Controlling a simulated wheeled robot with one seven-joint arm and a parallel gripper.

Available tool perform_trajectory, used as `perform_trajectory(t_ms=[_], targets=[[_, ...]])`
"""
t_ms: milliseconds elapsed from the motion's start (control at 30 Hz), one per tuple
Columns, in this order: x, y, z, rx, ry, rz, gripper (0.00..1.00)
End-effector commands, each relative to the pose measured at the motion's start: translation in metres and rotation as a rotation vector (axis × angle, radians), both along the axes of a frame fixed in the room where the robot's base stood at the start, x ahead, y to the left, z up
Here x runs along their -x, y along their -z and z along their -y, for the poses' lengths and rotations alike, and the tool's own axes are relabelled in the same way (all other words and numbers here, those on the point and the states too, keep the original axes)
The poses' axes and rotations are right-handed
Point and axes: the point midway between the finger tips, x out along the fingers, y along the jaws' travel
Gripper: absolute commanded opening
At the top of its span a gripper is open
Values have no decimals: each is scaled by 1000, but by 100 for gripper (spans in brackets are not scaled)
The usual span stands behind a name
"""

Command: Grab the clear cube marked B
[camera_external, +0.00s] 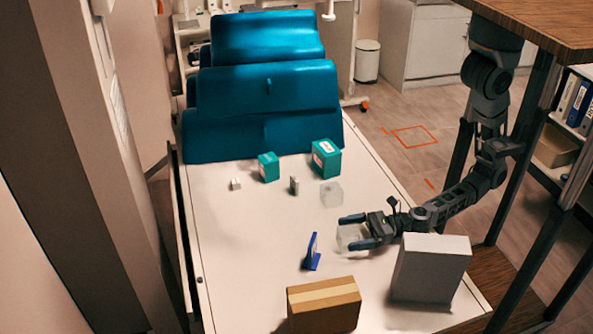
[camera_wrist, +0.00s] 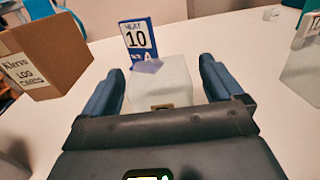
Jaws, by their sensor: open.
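My gripper (camera_external: 360,232) is open, and its blue fingers are on either side of a clear cube (camera_external: 349,236) on the white surface. In the wrist view the cube (camera_wrist: 165,80) lies between the fingers (camera_wrist: 160,85), with gaps visible beside it. A small tan patch shows low on its near side; I cannot read a letter on it. A second clear cube (camera_external: 331,194) stands farther back; it shows at the right edge of the wrist view (camera_wrist: 303,72), with a pale label near its top. I cannot tell which cube is marked B.
A blue-and-white card (camera_wrist: 138,40) reading 10 and A stands just beyond the near cube. A brown box (camera_external: 323,305) and a white box (camera_external: 431,268) stand toward the front. Teal boxes (camera_external: 327,158) and a small metal piece (camera_external: 294,185) are farther back.

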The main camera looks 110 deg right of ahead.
Motion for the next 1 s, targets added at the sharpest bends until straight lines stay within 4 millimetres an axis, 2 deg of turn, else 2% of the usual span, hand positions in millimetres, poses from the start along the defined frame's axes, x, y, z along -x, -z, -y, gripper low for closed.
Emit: perform_trajectory(t_ms=[100,367,1000], targets=[[-9,-1,0,1,-1,0,94],[-10,0,1,1,-1,0,93],[-10,0,1,1,0,0,31]])
